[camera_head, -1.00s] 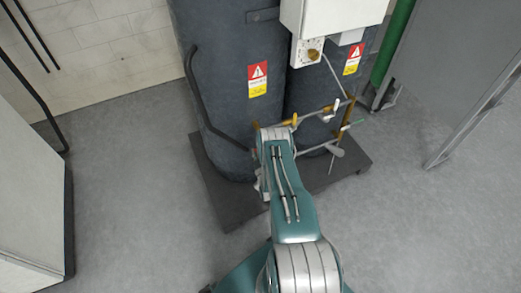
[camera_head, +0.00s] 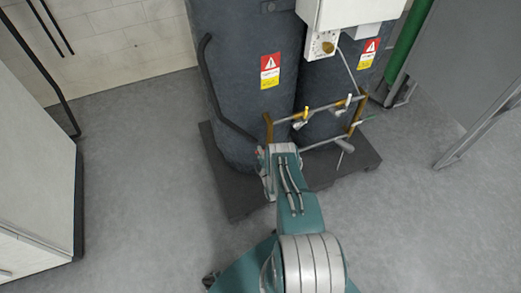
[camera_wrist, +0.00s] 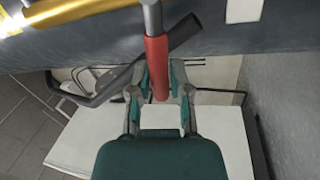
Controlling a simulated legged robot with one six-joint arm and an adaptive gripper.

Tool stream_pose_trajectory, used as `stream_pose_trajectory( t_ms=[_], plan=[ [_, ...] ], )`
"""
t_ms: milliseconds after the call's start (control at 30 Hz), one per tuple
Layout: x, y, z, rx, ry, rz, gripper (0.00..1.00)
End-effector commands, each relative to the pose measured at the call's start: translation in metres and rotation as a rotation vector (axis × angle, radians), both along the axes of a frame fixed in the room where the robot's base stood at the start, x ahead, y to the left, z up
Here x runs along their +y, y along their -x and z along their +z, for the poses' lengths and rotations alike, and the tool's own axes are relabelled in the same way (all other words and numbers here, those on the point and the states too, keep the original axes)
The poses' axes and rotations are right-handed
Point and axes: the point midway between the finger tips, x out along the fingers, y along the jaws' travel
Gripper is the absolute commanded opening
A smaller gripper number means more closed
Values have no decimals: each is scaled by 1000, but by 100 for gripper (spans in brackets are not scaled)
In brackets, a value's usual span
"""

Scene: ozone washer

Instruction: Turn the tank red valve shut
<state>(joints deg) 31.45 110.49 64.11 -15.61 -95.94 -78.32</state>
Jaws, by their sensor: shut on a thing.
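The red valve handle (camera_wrist: 156,62) shows in the wrist view as a red sleeve on a grey metal rod. My gripper (camera_wrist: 160,82) has its two fingers on either side of the red sleeve and is shut on it. In the head view my gripper is mostly hidden by my own arm, at the left end of the pipework low on the dark tank (camera_head: 240,75). The handle cannot be made out clearly there. A brass pipe (camera_wrist: 75,10) crosses the upper left of the wrist view.
A pipe frame with a yellow-handled valve (camera_head: 307,113) and a white-handled valve (camera_head: 348,101) stands right of my arm. A bent dark pipe (camera_head: 211,90) runs down the tank. The tanks stand on a dark base plate (camera_head: 235,205). Open floor (camera_head: 140,150) lies left.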

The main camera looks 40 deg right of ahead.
Motion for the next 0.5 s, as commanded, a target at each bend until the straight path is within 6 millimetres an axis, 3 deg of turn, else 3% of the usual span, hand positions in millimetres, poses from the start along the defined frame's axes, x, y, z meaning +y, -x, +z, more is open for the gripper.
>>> stream_pose_trajectory(
  t_ms=[500],
  plan=[
    [4, -2, -13, 46, 179, 11, 0]
  ],
)
